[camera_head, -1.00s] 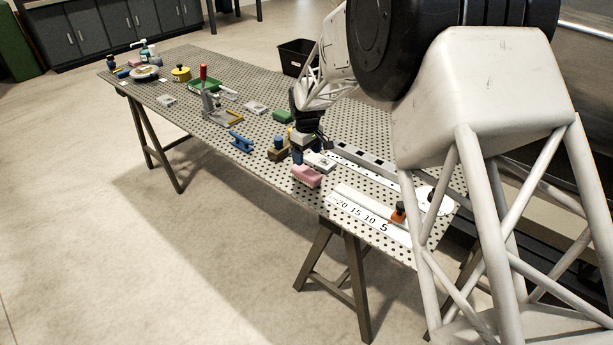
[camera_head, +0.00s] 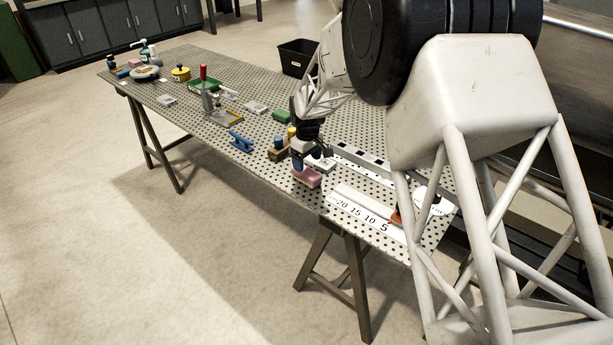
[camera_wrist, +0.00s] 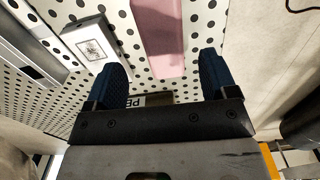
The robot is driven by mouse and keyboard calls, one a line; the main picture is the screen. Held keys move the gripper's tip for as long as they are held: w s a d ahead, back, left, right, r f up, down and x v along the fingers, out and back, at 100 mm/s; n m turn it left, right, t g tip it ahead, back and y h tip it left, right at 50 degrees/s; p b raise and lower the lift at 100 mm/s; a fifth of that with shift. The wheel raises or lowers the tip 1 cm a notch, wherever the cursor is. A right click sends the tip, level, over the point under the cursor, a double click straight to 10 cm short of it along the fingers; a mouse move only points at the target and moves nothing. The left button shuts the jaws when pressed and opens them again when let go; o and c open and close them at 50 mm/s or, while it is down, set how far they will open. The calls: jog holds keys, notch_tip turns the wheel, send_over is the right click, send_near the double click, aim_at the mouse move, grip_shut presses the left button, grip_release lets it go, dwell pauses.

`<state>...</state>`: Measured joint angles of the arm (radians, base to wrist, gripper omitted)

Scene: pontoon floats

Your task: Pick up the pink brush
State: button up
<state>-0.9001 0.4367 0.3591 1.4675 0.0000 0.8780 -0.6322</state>
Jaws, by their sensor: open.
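The pink brush (camera_head: 307,178) lies on the perforated table near its front edge. In the wrist view its pink block (camera_wrist: 159,38) shows at the top middle, running out of the picture at the top. My gripper (camera_head: 310,166) is just above the brush in the head view and partly covers it. In the wrist view my gripper (camera_wrist: 163,78) is open, with its two dark blue fingers apart. The brush shows ahead of and between the fingertips, with nothing held. I cannot tell the exact height gap.
A white box with a printed label (camera_wrist: 88,43) lies left of the brush in the wrist view. A wooden block with a blue knob (camera_head: 279,150) stands close by on the left. A ruler strip (camera_head: 365,213) lies to the right. A blue piece (camera_head: 241,142) lies farther left.

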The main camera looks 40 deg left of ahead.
aim_at(307, 170)
jog(key=shift+s+f, duration=0.15)
jog(key=shift+f, duration=2.45)
jog(key=c, duration=1)
jog(key=shift+r, duration=0.2)
jog(key=shift+r, duration=0.6)
notch_tip(307, 170, up, 2)
jog(key=shift+r, duration=0.1)
jog(key=s+d, duration=0.3)
jog(key=d, duration=0.1)
jog(key=s+d, duration=0.3)
jog(key=d, duration=0.1)
jog(key=s+d+r, duration=0.1)
jog(key=s+d, duration=0.3)
jog(key=shift+s+d+r, duration=0.1)
jog(key=shift+d, duration=0.15)
